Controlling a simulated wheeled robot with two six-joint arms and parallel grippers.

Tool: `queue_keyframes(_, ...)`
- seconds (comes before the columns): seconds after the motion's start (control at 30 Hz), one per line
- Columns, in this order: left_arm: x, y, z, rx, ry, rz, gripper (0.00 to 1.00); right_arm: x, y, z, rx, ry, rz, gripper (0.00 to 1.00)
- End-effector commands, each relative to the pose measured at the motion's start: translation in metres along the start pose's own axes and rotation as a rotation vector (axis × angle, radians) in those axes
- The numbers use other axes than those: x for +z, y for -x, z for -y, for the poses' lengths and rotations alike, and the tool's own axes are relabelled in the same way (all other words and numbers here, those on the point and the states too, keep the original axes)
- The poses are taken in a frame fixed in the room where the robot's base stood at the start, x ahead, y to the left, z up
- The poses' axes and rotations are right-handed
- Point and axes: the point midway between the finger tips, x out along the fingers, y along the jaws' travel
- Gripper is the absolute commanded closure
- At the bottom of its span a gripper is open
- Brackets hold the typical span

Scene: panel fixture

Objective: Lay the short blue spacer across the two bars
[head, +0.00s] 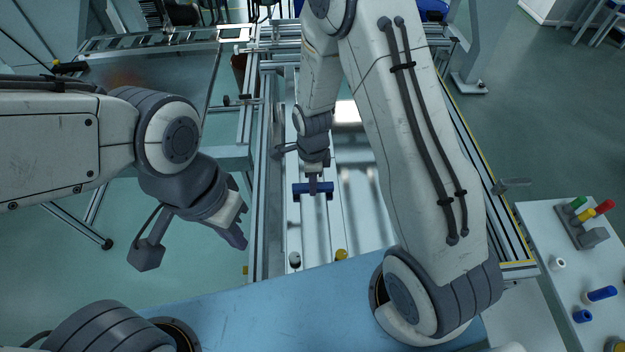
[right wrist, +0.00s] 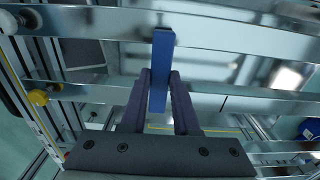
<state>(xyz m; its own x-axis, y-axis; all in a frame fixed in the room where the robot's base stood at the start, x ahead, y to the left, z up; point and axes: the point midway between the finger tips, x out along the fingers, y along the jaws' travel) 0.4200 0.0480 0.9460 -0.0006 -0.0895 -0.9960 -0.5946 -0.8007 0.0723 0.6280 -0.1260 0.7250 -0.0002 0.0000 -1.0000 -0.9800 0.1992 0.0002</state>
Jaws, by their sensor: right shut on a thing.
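The blue spacer (head: 322,190) is a short bar held crosswise in my right gripper (head: 313,178). In the right wrist view the spacer (right wrist: 162,55) stands between the two dark fingers (right wrist: 160,105), which are shut on it. Two shiny bars, an upper one (right wrist: 225,38) and a lower one (right wrist: 230,101), run across that view. The spacer overlaps both in the picture; whether it touches them I cannot tell. My left gripper (head: 238,222) is empty, left of the frame; its finger opening is unclear.
A white knob (head: 294,259) and a yellow knob (head: 340,255) sit at the near end of the fixture. A white side table (head: 545,225) at right carries coloured pegs and a blue cylinder (head: 600,294). Metal frame rails (head: 259,180) border the work area.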

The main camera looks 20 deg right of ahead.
Motion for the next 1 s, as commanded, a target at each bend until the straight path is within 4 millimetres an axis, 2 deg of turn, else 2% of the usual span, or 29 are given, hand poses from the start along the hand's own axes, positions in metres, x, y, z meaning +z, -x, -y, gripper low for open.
queue_keyframes(0.37, 0.000, 0.000, 0.000, 0.000, 0.000, 0.000, 1.00, 0.000, -0.001, 0.000, 0.000, 0.000, 0.000, 1.00)
queue_keyframes(0.97, 0.000, -0.008, 0.001, 0.000, 0.000, 0.000, 1.00, 0.000, -0.012, 0.000, 0.000, 0.000, 0.000, 1.00)
queue_keyframes(1.0, 0.000, -0.008, 0.001, 0.000, 0.000, 0.000, 1.00, 0.000, -0.012, 0.000, 0.000, 0.000, 0.000, 0.67)
